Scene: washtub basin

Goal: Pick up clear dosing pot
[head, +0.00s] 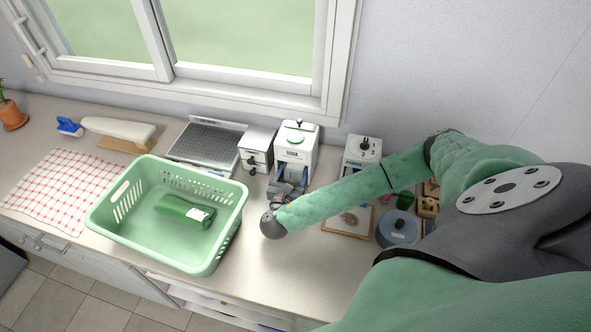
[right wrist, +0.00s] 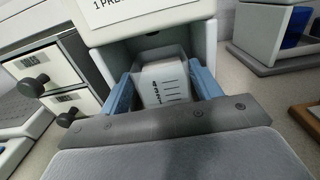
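The dosing pot (right wrist: 165,85) is a pale, see-through cup with dark scale marks. It stands in the recess of a white dispenser (head: 297,150), seen close up in the right wrist view. My right gripper (head: 287,188) reaches into the front of this dispenser. In the right wrist view its blue fingers (right wrist: 164,88) stand on either side of the pot, spread apart; any contact is hard to make out. In the head view the gripper and arm hide the pot. My left gripper is in neither view.
Left of the dispenser are small drawers (head: 256,149) with dark knobs and a grey draining tray (head: 207,146). A green basket (head: 232,237) holds a green bottle (head: 183,210). Another white dispenser (head: 362,151), a wooden tray (head: 345,222) and a round grey tin (head: 397,229) stand right.

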